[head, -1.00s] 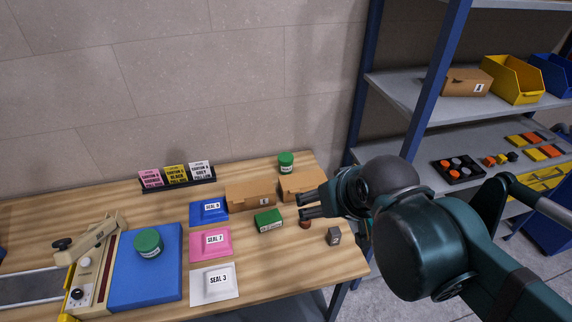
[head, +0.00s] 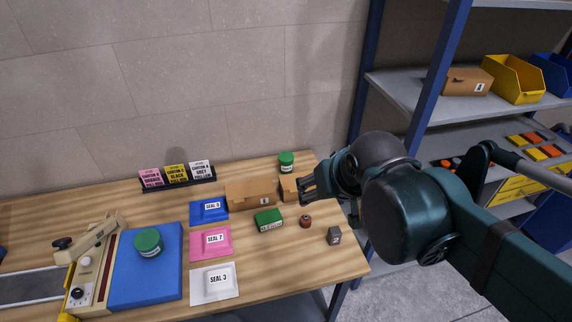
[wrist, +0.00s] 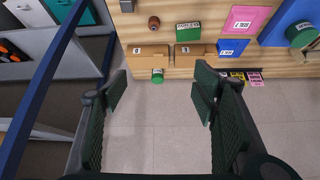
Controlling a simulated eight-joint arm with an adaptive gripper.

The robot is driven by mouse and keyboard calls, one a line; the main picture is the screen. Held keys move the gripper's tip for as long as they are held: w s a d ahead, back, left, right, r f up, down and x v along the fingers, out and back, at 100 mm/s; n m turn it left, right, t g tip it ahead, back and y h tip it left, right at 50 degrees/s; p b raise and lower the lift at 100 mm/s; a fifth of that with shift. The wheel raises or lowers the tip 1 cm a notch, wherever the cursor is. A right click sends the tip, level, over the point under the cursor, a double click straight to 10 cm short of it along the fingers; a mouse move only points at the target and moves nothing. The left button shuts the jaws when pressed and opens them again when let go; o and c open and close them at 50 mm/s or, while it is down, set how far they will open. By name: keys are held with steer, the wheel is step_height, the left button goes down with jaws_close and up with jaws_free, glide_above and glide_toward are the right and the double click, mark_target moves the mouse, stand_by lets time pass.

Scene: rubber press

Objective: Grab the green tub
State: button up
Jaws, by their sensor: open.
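One green tub (head: 286,162) with a white label stands upright at the back of the wooden table, behind two cardboard boxes. The wrist view shows this tub (wrist: 157,76) beyond the boxes, roughly midway between my fingers. A second, larger-looking green tub (head: 148,243) stands on the blue mat at the left; in the wrist view it (wrist: 302,35) is at the right edge. My gripper (head: 304,190) is open and empty, in front of the right box, apart from both tubs. Its open fingers (wrist: 160,92) frame the lower middle of the wrist view.
Cardboard boxes (head: 249,196), a green box (head: 268,220), a small brown item (head: 305,221) and a grey block (head: 334,236) share the table. Seal packets (head: 211,243) lie at the centre, a beige press (head: 93,262) at left. A blue-posted shelf (head: 428,105) stands right.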

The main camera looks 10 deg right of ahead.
steer(key=w+m+g, duration=0.1)
steer(key=w+m, duration=0.1)
steer(key=w, duration=1.1)
steer(key=m+g+h+b, duration=0.2)
steer(key=m, duration=0.3)
glide_above(283, 158)
steer(key=s, duration=1)
step_height(283, 158, down, 15)
steer(key=w+f, duration=0.3)
steer(key=f, duration=0.1)
steer(key=w+f+m, duration=0.1)
steer(key=w+f, duration=0.2)
steer(key=f, duration=0.2)
steer(key=w+f+m+g+h, duration=0.1)
steer(key=w+f, duration=0.1)
steer(key=f, duration=0.2)
steer(key=shift+w+a+f, duration=0.35)
steer(key=shift+w+a, duration=0.05)
steer(key=shift+w+f, duration=0.1)
steer(key=shift+f, duration=0.25)
steer(key=shift+f, duration=0.1)
steer(key=shift+x, duration=1.2)
steer(key=shift+d, duration=0.1)
steer(key=shift+x, duration=2.6)
